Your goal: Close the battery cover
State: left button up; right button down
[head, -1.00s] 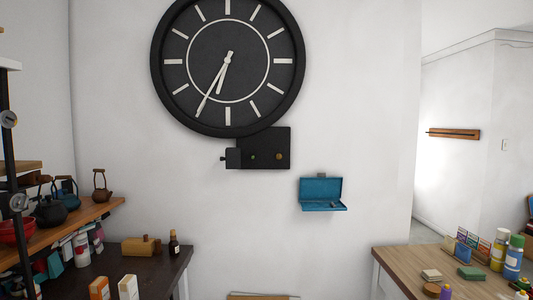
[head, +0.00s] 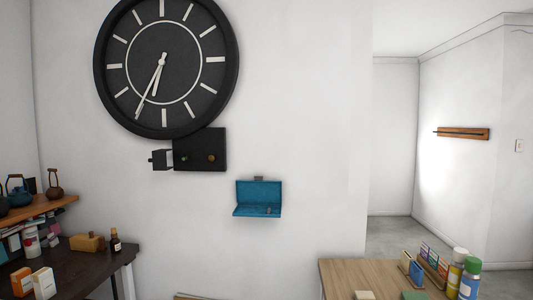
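A large round black wall clock (head: 166,65) with white hands hangs on the white wall, left of centre. Below it is a black box (head: 201,150) with a small green knob and a small orange-brown knob on its face. A small black piece (head: 161,159) sticks out at the box's left side; it may be the battery cover, standing open, but I cannot tell for sure. Neither of my grippers is in view.
An open teal case (head: 258,198) is on the wall below right of the clock. A dark table (head: 85,262) with boxes and a bottle is at left, a wooden table (head: 350,275) with bottles at right. A kettle shelf (head: 40,210) is far left.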

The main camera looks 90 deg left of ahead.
aim_at(159, 160)
jog(key=u, duration=0.1)
jog(key=i, duration=0.35)
jog(key=u, duration=3.7)
jog(key=i, duration=1.05)
jog(key=z, duration=0.05)
